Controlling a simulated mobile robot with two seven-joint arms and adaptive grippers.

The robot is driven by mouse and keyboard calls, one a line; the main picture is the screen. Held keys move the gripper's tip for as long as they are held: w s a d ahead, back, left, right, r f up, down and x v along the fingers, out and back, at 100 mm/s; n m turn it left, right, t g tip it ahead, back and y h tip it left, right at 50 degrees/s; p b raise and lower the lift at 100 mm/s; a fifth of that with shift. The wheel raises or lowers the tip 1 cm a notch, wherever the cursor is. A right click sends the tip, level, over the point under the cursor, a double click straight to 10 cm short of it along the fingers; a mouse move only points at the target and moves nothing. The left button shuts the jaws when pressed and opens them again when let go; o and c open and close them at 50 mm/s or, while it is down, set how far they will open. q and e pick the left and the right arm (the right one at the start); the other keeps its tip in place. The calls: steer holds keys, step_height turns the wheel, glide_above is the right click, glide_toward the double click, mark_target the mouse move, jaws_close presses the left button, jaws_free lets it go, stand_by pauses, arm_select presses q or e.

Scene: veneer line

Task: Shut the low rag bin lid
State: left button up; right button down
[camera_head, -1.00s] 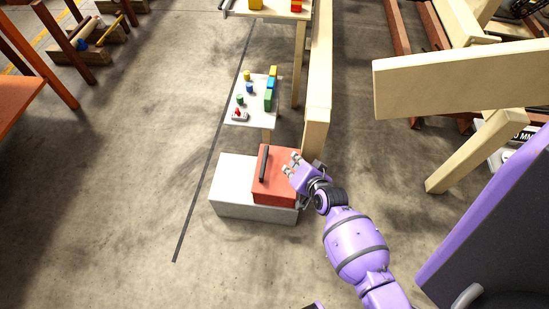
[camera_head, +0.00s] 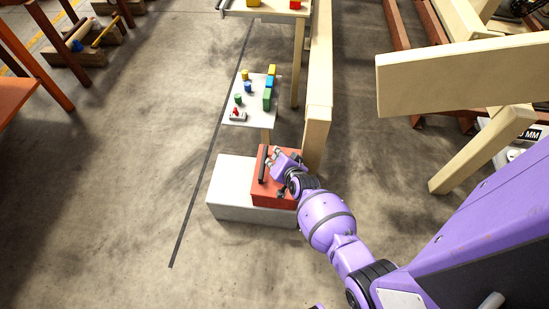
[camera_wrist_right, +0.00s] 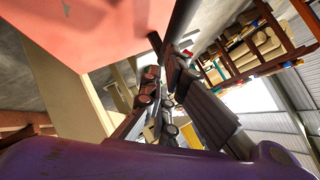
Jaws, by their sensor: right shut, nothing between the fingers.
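The low rag bin (camera_head: 260,194) is a red box with a black bar handle (camera_head: 263,163) near its left edge. It sits on a pale grey block (camera_head: 231,186). How far its lid is open I cannot tell. My right gripper (camera_head: 273,157) is over the red top, close to the right side of the handle. It is shut with nothing in it, and contact with the handle is unclear. The right wrist view shows the shut fingers (camera_wrist_right: 166,97) close by a red surface (camera_wrist_right: 95,30) and a dark bar. My left gripper is not in view.
A small white table (camera_head: 240,117) with coloured blocks stands behind the bin. A wooden post (camera_head: 315,135) rises close behind its right side. A wooden frame (camera_head: 465,78) stands at the right. The floor left of the bin is clear.

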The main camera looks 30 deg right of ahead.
steer(key=shift+w+a+f+b, duration=0.2)
steer(key=shift+a+f+b, duration=0.15)
steer(key=shift+f, duration=0.1)
steer(key=shift+w+a+f+b, duration=0.15)
steer(key=shift+a+f+b, duration=0.15)
steer(key=shift+f, duration=0.15)
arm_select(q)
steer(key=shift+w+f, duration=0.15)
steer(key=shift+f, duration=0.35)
arm_select(e)
steer(key=shift+r, duration=0.1)
steer(key=shift+s+a, duration=0.1)
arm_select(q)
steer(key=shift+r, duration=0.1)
